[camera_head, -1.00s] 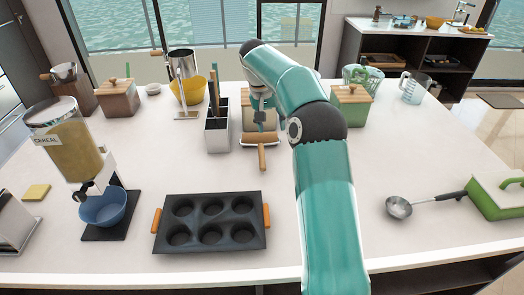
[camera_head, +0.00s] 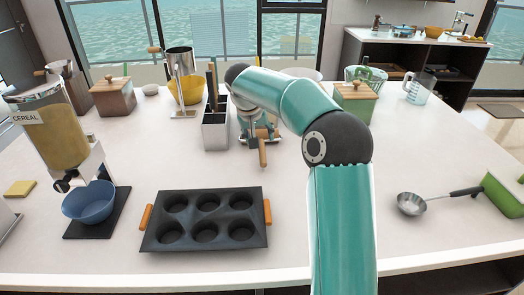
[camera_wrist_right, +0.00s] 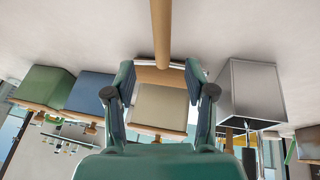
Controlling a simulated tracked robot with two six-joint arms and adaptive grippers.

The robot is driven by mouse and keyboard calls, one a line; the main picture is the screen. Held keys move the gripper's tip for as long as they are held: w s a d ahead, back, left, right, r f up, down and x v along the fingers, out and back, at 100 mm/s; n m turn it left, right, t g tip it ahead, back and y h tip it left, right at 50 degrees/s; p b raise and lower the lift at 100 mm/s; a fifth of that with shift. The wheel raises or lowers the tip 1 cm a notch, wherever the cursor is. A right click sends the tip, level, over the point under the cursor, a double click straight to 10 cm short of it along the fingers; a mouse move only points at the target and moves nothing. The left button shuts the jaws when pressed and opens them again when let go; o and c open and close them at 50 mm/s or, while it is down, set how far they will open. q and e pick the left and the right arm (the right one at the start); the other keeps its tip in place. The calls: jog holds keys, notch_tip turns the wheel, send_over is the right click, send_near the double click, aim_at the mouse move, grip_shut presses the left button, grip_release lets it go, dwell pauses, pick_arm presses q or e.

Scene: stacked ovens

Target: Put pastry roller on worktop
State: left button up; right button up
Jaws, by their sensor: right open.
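The pastry roller (camera_head: 263,153) lies on the white worktop (camera_head: 290,200), its wooden handle pointing toward me. In the right wrist view its handle (camera_wrist_right: 161,30) comes down from the top edge, and its wooden roller lies crosswise between my fingertips. My right gripper (camera_head: 260,134) is at the roller end, partly hidden by my own arm. In the wrist view the right gripper (camera_wrist_right: 161,78) is open, one finger on each side of the roller. I cannot tell whether the fingers touch it. My left gripper is not in view.
A grey utensil holder (camera_head: 215,130) stands close left of the gripper. A beige box (camera_wrist_right: 160,108) is just behind the roller. A green box (camera_head: 354,103) stands to the right. A muffin tray (camera_head: 206,220) lies in front, a ladle (camera_head: 411,204) at right. The worktop between is clear.

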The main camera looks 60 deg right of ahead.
aim_at(261, 147)
jog(key=shift+x, duration=3.2)
jog(key=shift+w+a, duration=0.15)
grip_shut()
